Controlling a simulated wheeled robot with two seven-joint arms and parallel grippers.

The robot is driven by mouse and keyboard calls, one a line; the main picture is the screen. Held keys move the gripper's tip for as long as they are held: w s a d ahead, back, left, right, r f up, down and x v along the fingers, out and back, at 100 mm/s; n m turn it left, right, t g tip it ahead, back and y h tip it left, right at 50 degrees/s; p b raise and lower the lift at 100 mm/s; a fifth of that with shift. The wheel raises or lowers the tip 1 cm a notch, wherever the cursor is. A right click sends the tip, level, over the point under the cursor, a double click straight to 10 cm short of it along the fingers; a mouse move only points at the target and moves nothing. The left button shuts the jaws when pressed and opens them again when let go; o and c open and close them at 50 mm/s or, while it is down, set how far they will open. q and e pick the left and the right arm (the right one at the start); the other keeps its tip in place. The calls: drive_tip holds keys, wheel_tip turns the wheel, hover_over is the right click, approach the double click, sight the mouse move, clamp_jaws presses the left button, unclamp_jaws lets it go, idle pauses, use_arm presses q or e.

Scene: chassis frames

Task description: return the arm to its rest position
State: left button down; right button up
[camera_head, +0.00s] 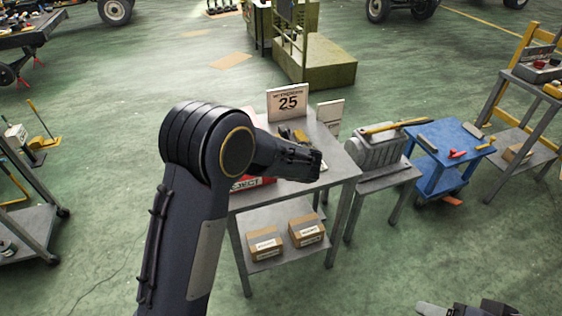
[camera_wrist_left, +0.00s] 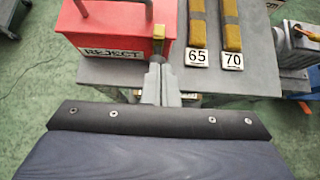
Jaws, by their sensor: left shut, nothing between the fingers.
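My left arm reaches in over the grey table (camera_head: 346,172) in the head view. Its gripper (camera_head: 316,165) is above the tabletop. In the left wrist view the left gripper (camera_wrist_left: 158,84) is shut and empty, its fingers together beside the red REJECT box (camera_wrist_left: 112,30). A small yellow piece (camera_wrist_left: 159,32) shows just beyond the fingertips; I cannot tell whether they touch it. In the head view the red box (camera_head: 252,183) is mostly hidden behind my arm. A bit of what looks like my right arm shows at the bottom right edge; its fingers cannot be made out.
Two yellow-brown bars labelled 65 (camera_wrist_left: 197,25) and 70 (camera_wrist_left: 231,25) lie on the tabletop. Cardboard boxes (camera_head: 265,244) sit on the lower shelf. A blue cart (camera_head: 447,148) stands right; open floor lies left.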

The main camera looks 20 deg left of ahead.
use_arm(q)
drive_tip(key=s+a+r+n+g+h, duration=0.1)
drive_tip(key=s+a+r+n+g, duration=0.15)
drive_tip(key=s+a+n, duration=0.4)
drive_tip(key=s+a+r+n+g+h, duration=0.1)
drive_tip(key=s+a+r+n+h, duration=0.2)
drive_tip(key=s+n, duration=0.6)
drive_tip(key=s+d+r+n+h+b, duration=0.1)
drive_tip(key=s+d+n+h, duration=0.1)
drive_tip(key=s+n, duration=0.5)
drive_tip(key=s+d+r+n+t+h+b, duration=0.1)
drive_tip(key=s+d+n+h, duration=0.2)
drive_tip(key=s+n, duration=0.5)
drive_tip(key=s, duration=0.7)
drive_tip(key=shift+s+d+r, duration=0.15)
drive_tip(key=shift+s+d, duration=0.15)
drive_tip(key=shift+d, duration=0.1)
